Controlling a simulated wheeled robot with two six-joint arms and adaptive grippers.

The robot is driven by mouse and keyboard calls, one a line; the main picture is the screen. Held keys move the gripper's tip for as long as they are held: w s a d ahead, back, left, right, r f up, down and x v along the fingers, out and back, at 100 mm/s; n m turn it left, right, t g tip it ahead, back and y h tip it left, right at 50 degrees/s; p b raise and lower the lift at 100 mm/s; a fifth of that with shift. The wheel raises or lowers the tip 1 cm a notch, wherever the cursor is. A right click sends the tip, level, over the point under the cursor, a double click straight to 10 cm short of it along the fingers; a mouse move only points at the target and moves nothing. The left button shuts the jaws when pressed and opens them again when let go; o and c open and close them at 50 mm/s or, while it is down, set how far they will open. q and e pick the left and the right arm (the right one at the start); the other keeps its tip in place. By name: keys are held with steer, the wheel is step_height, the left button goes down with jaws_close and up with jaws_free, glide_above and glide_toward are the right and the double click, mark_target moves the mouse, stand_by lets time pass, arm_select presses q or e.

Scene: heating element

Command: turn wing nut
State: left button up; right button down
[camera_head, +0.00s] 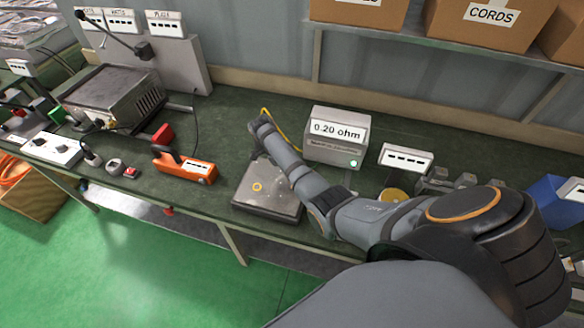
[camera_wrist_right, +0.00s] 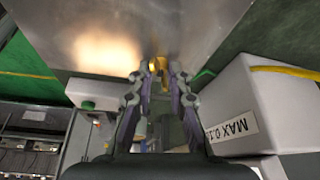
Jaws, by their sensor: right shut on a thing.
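My right gripper (camera_wrist_right: 155,72) is shut on a small brass-coloured piece, which looks like the wing nut (camera_wrist_right: 154,66), beside a grey metal surface (camera_wrist_right: 95,30) in the right wrist view. Its fingers hide most of the nut, so the wings' angle cannot be told. In the head view my right arm reaches in from the right over the bench, and the gripper's fingertips and the nut cannot be made out. My left gripper is not in view.
A meter box (camera_head: 337,140) reading 0.20 ohm, with a green light, stands right of my wrist. An orange tool (camera_head: 185,168) lies left of the plate. A metal-cased unit (camera_head: 112,97) stands farther left. Boxes fill the shelf above.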

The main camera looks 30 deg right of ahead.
stand_by(0.3)
steer(key=c, duration=1.3)
jaws_free()
steer(key=v, duration=0.7)
steer(key=shift+w+r, duration=0.1)
steer(key=shift+r, duration=0.1)
